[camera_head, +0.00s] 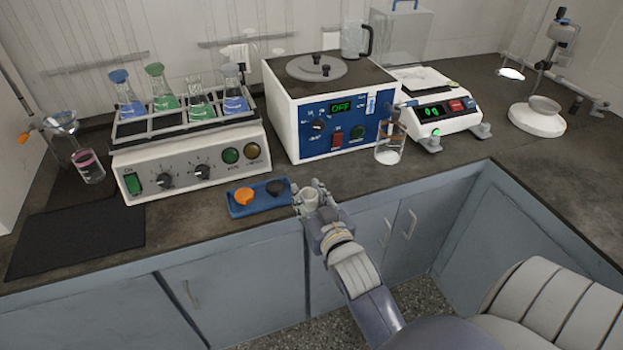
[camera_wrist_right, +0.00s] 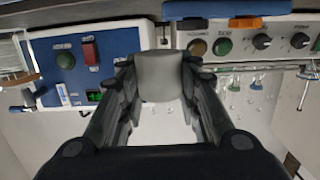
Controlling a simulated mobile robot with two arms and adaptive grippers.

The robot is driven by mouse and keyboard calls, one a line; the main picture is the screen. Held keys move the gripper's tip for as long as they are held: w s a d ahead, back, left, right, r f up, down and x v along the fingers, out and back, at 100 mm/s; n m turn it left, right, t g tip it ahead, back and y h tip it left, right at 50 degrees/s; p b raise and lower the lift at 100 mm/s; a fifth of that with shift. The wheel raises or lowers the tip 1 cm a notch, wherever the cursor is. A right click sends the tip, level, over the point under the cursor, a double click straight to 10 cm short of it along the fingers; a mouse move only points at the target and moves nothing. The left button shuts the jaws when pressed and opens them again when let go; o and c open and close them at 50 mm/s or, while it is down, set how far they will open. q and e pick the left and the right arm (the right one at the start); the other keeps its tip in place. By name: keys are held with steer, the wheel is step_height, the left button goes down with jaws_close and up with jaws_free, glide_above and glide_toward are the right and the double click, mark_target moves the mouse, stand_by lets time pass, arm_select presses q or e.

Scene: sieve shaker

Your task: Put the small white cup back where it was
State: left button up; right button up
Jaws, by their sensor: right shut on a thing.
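The small white cup (camera_head: 311,197) is between the fingers of my right gripper (camera_head: 312,204), which is shut on it. In the head view it is at the front edge of the counter, just right of the blue tray. In the right wrist view the cup (camera_wrist_right: 158,75) shows pale and plain between the two dark fingers of the gripper (camera_wrist_right: 160,88). The blue tray (camera_head: 239,211) holds an orange piece (camera_head: 243,195) and a black piece (camera_head: 275,187). My left gripper is not in view.
Behind are a shaker with flasks (camera_head: 190,171), a blue-fronted machine reading OFF (camera_head: 345,130) and a balance (camera_head: 440,118). A black mat (camera_head: 80,240) lies at left. Bare counter (camera_head: 450,158) shows at right.

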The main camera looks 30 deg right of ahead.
glide_above(309, 185)
steer(key=shift+w+f+p, duration=0.2)
steer(key=shift+f+p, duration=0.1)
steer(key=shift+f, duration=2.1)
steer(key=shift+f, duration=0.15)
steer(key=o, duration=0.6)
steer(key=shift+s+r, duration=0.15)
steer(key=shift+r, duration=0.05)
steer(key=v, duration=1.1)
steer(key=shift+s+r, duration=0.1)
steer(key=shift+s, duration=0.3)
